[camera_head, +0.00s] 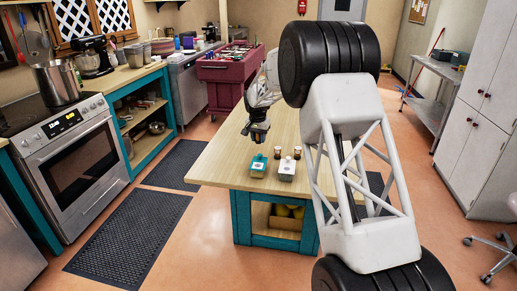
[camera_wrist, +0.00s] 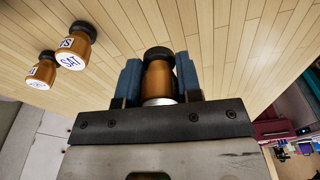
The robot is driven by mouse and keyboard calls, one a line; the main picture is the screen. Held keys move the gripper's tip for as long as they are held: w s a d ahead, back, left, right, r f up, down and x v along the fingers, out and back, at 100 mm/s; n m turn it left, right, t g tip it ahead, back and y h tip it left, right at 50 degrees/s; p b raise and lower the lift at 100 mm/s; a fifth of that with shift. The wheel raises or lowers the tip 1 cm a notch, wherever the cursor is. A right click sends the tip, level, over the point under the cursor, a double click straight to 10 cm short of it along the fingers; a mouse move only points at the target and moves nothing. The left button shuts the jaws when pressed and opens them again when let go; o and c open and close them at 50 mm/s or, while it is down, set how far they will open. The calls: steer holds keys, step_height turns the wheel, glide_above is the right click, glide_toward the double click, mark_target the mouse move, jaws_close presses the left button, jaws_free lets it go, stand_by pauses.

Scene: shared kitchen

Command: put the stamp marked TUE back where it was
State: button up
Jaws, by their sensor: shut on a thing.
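My gripper (camera_wrist: 158,82) is shut on a small stamp (camera_wrist: 158,76) with a brown body, a dark knob and a pale metal band. No marking on the held stamp shows, so I cannot read whether it is TUE. In the head view my gripper (camera_head: 258,137) is above the left part of the wooden table top, behind the teal box. Two other brown stamps with dark knobs and white labels, one nearer (camera_wrist: 77,42) and one farther left (camera_wrist: 42,69), stand on the wood in the wrist view.
A teal box (camera_head: 259,166) and a white box (camera_head: 287,169) stand near the table's front edge. Two small brown things (camera_head: 277,152), likely the standing stamps, are just behind them. The wooden table top (camera_head: 215,170) is bare to the left. My arm hides its right part.

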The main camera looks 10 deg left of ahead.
mark_target(257, 134)
steer(key=shift+f, duration=0.65)
steer(key=shift+f, duration=1.85)
steer(key=shift+f, duration=0.2)
steer(key=o, duration=0.9)
steer(key=shift+o, duration=0.2)
steer(key=shift+r, duration=0.1)
steer(key=r, duration=0.4)
steer(key=s+r, duration=0.1)
steer(key=r, duration=0.7)
steer(key=shift+s+a, duration=0.1)
steer(key=shift+s, duration=0.1)
